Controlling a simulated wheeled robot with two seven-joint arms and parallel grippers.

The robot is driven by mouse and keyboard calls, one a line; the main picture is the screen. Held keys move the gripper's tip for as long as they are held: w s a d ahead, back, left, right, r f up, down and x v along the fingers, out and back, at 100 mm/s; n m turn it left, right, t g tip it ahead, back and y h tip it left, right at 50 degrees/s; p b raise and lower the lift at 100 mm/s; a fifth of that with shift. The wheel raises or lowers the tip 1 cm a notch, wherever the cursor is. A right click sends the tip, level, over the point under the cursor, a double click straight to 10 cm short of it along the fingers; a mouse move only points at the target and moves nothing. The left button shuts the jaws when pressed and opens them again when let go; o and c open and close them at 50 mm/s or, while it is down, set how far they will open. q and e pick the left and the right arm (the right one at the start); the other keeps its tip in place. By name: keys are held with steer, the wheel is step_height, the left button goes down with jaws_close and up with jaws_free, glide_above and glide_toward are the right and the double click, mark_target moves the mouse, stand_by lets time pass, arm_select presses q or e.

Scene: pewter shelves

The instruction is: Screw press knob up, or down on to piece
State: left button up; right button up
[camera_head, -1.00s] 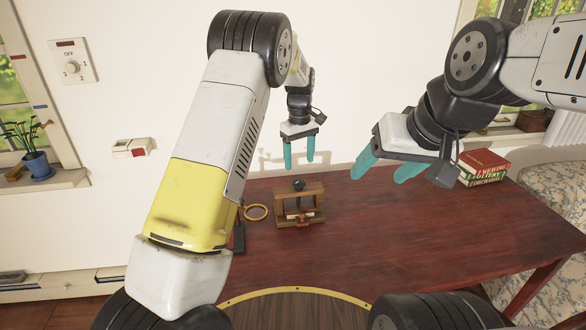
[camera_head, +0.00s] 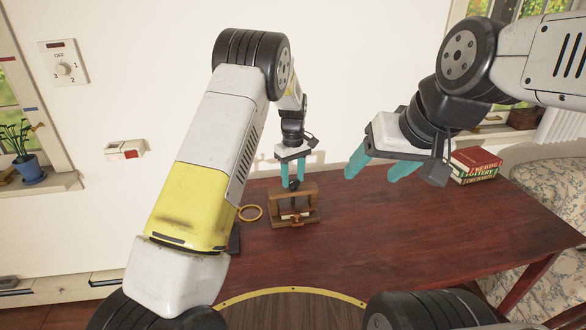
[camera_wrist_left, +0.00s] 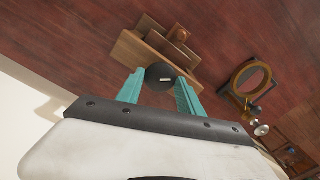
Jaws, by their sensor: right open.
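The wooden screw press (camera_head: 308,192) stands on the red-brown table, and it also shows in the left wrist view (camera_wrist_left: 128,46). Its dark round knob (camera_wrist_left: 160,75), with a white mark, is on top. My left gripper (camera_head: 293,181) points down over the press, open, with its teal fingers on either side of the knob; I cannot tell whether they touch it. A pale piece (camera_head: 290,216) shows low inside the frame, partly hidden. My right gripper (camera_head: 371,176) is open and empty, in the air to the right of the press.
A brass-coloured ring (camera_head: 250,213) on a stand is left of the press, partly behind my left arm. Stacked books (camera_head: 474,166) lie at the table's back right. The wall is close behind the press.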

mark_target(293, 181)
arm_select(q)
steer(key=c, duration=0.5)
steer(key=shift+o, duration=0.2)
steer(key=m, duration=0.4)
steer(key=shift+m, duration=0.4)
steer(key=o, duration=1.4)
step_height(293, 181, up, 7)
steer(key=shift+f, duration=0.1)
steer(key=shift+r, duration=0.5)
